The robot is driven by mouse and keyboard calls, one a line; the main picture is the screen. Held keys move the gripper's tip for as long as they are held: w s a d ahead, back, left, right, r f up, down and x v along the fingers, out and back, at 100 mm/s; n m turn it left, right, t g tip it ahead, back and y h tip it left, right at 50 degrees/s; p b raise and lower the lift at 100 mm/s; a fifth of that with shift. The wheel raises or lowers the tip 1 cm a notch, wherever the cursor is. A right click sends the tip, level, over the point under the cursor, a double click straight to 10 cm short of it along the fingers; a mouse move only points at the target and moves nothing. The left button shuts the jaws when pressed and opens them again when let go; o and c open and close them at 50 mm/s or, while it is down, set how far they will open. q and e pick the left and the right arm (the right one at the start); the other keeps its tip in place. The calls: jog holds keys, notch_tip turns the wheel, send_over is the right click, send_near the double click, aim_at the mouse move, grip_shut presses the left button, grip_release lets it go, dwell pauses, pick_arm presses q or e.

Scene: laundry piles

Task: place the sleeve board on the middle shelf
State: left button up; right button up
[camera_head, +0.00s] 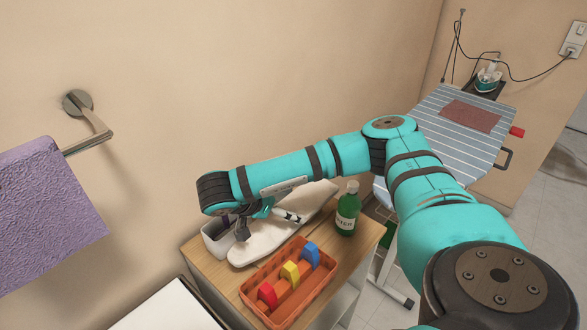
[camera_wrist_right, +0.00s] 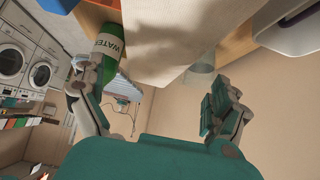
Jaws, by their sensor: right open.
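The cream sleeve board (camera_head: 307,205) lies on the wooden top of a shelf unit (camera_head: 366,248). It also shows in the right wrist view as a pale slab (camera_wrist_right: 170,35) at the top. My right gripper (camera_head: 265,220) is open above the board's near left part, and its arm hides some of the board. In the right wrist view the two fingers (camera_wrist_right: 158,95) are spread apart with nothing between them. I cannot tell whether they touch the board. The middle shelf is not clearly visible. My left gripper is not in view.
A green water bottle (camera_head: 347,210) stands right of the board. An orange crate (camera_head: 247,287) with red, yellow and blue items is in front of it. A grey-white container (camera_head: 213,240) is at its left. A striped ironing board (camera_head: 431,120) stands beyond; a purple towel (camera_head: 45,210) hangs left.

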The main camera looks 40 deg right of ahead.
aim_at(293, 208)
jog(key=shift+d+f, duration=0.3)
jog(key=shift+f, duration=0.15)
jog(key=x, duration=0.3)
jog(key=shift+s+d+p, duration=0.15)
jog(key=shift+d+p, duration=0.15)
jog(key=shift+p, duration=0.05)
jog(key=shift+d+f, duration=0.2)
jog(key=shift+f, duration=0.15)
jog(key=c, duration=1.5)
